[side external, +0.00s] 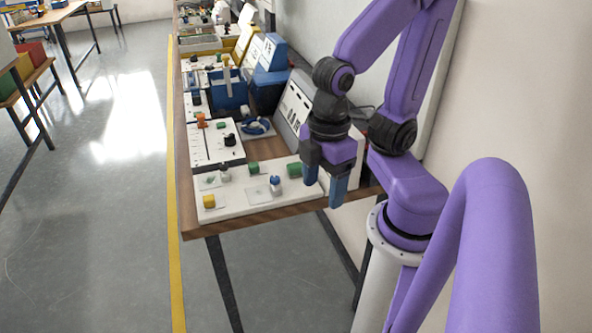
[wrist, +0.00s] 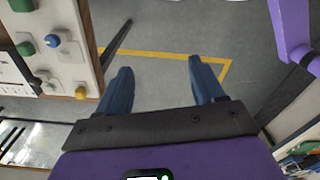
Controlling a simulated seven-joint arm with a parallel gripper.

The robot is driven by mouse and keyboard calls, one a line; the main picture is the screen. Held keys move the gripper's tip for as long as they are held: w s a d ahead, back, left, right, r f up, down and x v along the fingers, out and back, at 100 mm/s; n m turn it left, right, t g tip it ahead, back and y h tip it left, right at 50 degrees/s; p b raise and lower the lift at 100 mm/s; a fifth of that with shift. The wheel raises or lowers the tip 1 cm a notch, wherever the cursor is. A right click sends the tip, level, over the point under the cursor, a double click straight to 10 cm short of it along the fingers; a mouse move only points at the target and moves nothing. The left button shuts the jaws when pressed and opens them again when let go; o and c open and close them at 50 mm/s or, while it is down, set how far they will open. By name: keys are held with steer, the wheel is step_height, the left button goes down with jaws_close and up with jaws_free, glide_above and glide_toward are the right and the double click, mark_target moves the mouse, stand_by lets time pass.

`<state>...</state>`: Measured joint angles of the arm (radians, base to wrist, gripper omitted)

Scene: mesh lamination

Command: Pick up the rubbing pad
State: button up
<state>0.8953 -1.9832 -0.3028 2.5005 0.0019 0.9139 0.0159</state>
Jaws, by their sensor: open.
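My gripper (side external: 325,187) is open and empty, with blue fingers pointing down near the right end of a white board (side external: 240,203). In the wrist view, my gripper (wrist: 160,68) has only floor between its fingers. On the board are a blue-topped white knob-like piece (side external: 275,184) on a pale sheet, a green block (side external: 294,170), another green block (side external: 253,168) and a yellow block (side external: 209,201). I cannot tell which of these is the rubbing pad. In the wrist view the blue-topped piece (wrist: 52,40) and the yellow block (wrist: 81,93) lie left of the fingers.
The board rests on a wooden table (side external: 262,217). Behind it stand a white panel with a black knob (side external: 215,146), a blue machine (side external: 268,70) and a sloped grey panel (side external: 293,101). A wall is close on the right. The floor (side external: 90,200) to the left is open.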

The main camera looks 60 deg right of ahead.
steer(key=w+d+m, duration=0.3)
steer(key=w+m, duration=0.4)
steer(key=m, duration=3.2)
glide_above(295, 165)
steer(key=f, duration=1.1)
steer(key=shift+a+f, duration=0.3)
steer(key=shift+a, duration=0.1)
steer(key=shift+d+f, duration=0.2)
steer(key=shift+f, duration=1.15)
steer(key=shift+d+f, duration=0.2)
steer(key=shift+f, duration=1.1)
steer(key=c, duration=1.2)
steer(key=shift+o, duration=0.2)
